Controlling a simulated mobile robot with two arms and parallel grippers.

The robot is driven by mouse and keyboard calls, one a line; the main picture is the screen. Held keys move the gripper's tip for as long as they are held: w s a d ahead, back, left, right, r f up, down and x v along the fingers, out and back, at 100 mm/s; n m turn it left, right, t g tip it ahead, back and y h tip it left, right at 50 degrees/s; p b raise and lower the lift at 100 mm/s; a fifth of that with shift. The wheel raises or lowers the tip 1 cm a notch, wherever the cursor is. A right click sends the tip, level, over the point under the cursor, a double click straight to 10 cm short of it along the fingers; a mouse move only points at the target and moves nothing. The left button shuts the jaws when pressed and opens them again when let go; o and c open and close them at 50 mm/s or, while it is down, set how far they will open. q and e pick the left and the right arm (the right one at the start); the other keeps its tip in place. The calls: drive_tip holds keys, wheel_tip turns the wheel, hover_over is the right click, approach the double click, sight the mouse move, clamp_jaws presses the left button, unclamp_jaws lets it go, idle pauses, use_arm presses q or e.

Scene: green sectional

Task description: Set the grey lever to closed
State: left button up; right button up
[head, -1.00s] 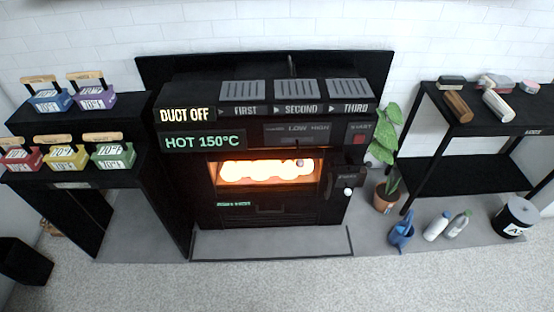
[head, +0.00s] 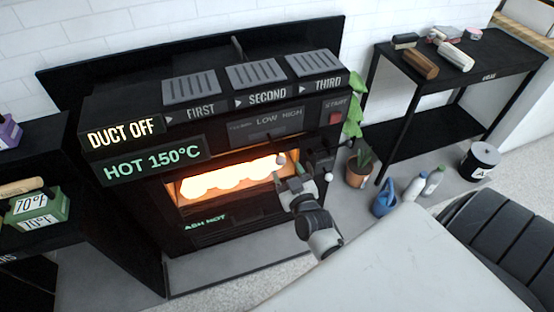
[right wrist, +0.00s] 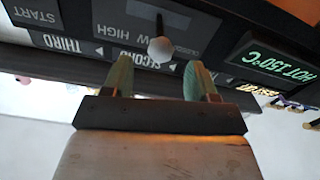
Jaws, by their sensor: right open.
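The grey lever (head: 281,159) has a round grey knob and stands out from the black stove front, below the panel marked LOW and HIGH (head: 266,124). In the right wrist view, upside down, the knob (right wrist: 160,50) and its dark stem show just beyond my fingertips, the stem covering part of LOW. The lettering at the panel's other end is too small to read surely. My right gripper (head: 288,174) is open and empty, reaching up to the knob; its green-tinted fingers (right wrist: 157,76) stand to either side of the knob's line. My left gripper is not in view.
The glowing firebox opening (head: 232,178) is just left of my right gripper. A second, white knob (head: 328,177) is close on its right. Signs read DUCT OFF (head: 123,132) and HOT 150°C (head: 153,160). A black shelf (head: 465,75) stands at the right.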

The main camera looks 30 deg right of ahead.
sight(283, 164)
drive_tip(key=x, duration=0.4)
drive_tip(key=shift+w, duration=0.2)
drive_tip(key=shift+w+d, duration=0.15)
drive_tip(key=shift+w, duration=0.4)
drive_tip(key=shift+c, duration=0.9)
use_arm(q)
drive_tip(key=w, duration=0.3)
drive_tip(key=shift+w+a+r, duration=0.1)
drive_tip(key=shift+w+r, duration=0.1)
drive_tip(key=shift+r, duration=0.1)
use_arm(e)
clamp_jaws()
